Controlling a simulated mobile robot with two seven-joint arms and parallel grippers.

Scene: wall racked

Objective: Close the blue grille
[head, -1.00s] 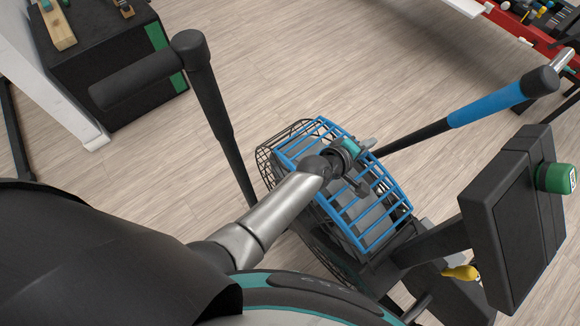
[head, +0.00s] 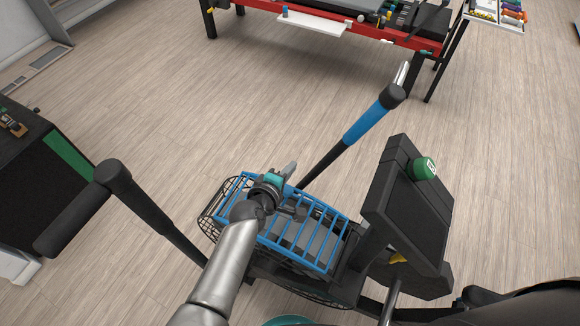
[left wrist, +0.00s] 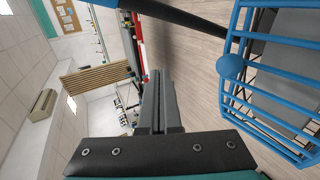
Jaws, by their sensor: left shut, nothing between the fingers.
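The blue grille (head: 310,238) is a frame of parallel blue bars over a black wire basket (head: 208,216), with grey surfaces behind the bars. I cannot tell how far it stands open from the basket. In the left wrist view the grille (left wrist: 235,105) fills the right side, with a round blue knob (left wrist: 230,66) on its near edge. My left gripper (head: 289,169) is shut and empty, at the grille's far edge in the head view. In the left wrist view its fingers (left wrist: 155,85) are together, left of the knob and apart from it. My right gripper is out of view.
A black post with a handle (head: 112,175) stands left of the basket, and a blue-sleeved bar (head: 368,120) rises behind it. A black panel with a green knob (head: 425,168) stands close on the right. Open floor lies beyond, up to a red workbench (head: 335,22).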

